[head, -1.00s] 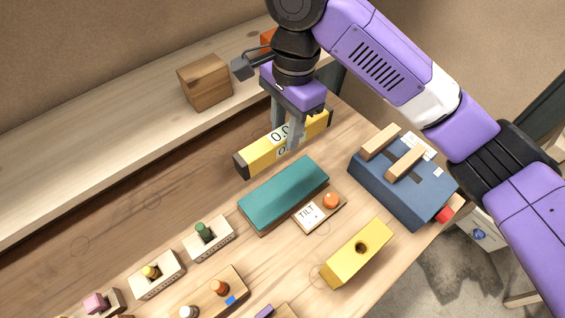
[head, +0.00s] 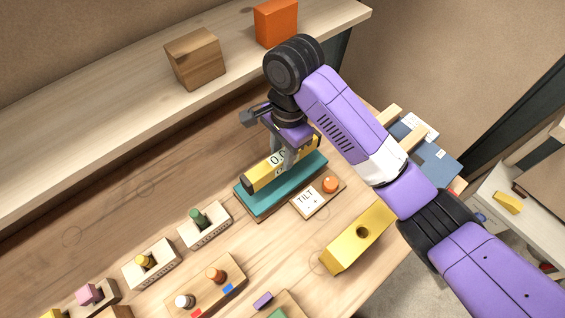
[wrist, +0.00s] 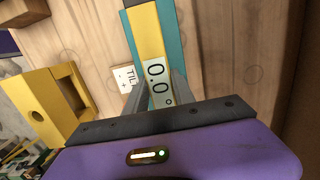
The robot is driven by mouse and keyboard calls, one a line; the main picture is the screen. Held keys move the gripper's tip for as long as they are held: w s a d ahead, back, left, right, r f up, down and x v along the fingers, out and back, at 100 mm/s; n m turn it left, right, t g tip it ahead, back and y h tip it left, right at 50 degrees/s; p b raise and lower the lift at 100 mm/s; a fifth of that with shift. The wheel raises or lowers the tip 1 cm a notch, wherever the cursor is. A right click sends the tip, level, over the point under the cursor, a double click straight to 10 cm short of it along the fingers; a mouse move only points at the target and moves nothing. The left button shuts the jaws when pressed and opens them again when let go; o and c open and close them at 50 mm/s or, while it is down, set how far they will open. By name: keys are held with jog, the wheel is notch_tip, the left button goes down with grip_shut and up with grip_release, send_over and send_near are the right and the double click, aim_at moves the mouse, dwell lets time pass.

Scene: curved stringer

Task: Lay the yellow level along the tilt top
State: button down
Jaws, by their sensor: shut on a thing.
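The yellow level (head: 264,177) has dark end caps and a white display reading 0.0. My gripper (head: 284,160) is shut on it near its middle. The level is over the teal tilt top (head: 262,205) and runs along its length; I cannot tell whether it touches the surface. In the wrist view the level (wrist: 147,32) lies lengthwise over the teal top (wrist: 178,50), between my gripper's fingers (wrist: 160,92). A TILT card (head: 307,200) and an orange knob (head: 330,184) sit in front of the top.
A yellow block with a hole (head: 362,236) stands to the front right. A blue box (head: 433,160) is partly behind my arm. Small trays with pegs (head: 205,225) line the front left. A shelf behind holds a wooden cube (head: 195,58) and an orange box (head: 276,23).

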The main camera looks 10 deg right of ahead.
jog(key=shift+f, duration=1.9)
jog(key=c, duration=1.1)
grip_release()
jog(key=shift+f, duration=0.1)
jog(key=shift+o, duration=0.2)
jog(key=r+p, duration=0.1)
jog(key=r, duration=0.3)
jog(key=r+p, duration=0.1)
jog(key=r, duration=0.3)
jog(key=d+r, duration=0.1)
jog(key=r, duration=0.3)
jog(key=shift+w+r+p, duration=0.1)
jog(key=shift+w+p, duration=0.2)
jog(key=shift+p, duration=0.1)
